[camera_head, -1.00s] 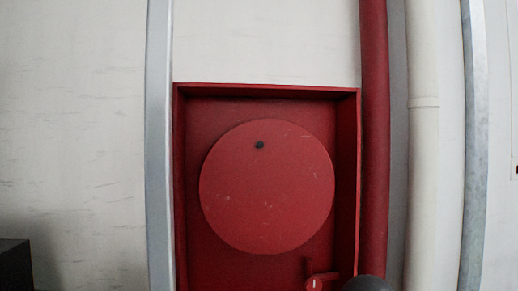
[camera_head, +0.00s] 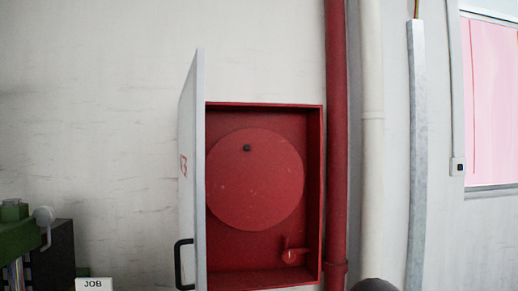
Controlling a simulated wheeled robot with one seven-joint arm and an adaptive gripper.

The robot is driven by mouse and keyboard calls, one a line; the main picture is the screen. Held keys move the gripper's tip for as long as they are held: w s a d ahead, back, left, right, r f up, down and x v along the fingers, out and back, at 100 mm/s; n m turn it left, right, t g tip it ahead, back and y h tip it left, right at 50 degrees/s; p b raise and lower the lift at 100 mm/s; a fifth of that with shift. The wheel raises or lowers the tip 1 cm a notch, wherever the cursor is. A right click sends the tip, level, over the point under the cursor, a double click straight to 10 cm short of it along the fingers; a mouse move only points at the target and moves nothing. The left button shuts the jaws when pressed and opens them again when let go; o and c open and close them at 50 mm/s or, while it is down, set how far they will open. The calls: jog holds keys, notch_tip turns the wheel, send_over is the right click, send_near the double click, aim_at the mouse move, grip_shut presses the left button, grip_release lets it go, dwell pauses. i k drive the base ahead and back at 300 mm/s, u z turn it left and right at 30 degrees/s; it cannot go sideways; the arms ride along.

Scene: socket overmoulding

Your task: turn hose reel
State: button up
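The hose reel (camera_head: 256,185) is a round red disc inside an open red wall cabinet (camera_head: 314,190). A small dark knob (camera_head: 247,148) sticks out near the top of the disc. The grey cabinet door (camera_head: 192,190) stands open on the left, with a black handle (camera_head: 181,264) low on it. It hides a little of the disc's left edge. A small red valve lever (camera_head: 293,252) sits at the lower right inside the cabinet. My gripper is not in view; a dark rounded shape at the bottom edge cannot be made out clearly.
A red pipe (camera_head: 336,150) and a cream pipe (camera_head: 371,150) run up the wall right of the cabinet. At the lower left are a green and dark machine (camera_head: 50,250) and a white JOB sign (camera_head: 94,284). A pink-paned window (camera_head: 494,100) is at far right.

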aim_at(255, 177)
jog(key=z, duration=0.55)
jog(key=i, duration=1.25)
jog(key=u, duration=0.4)
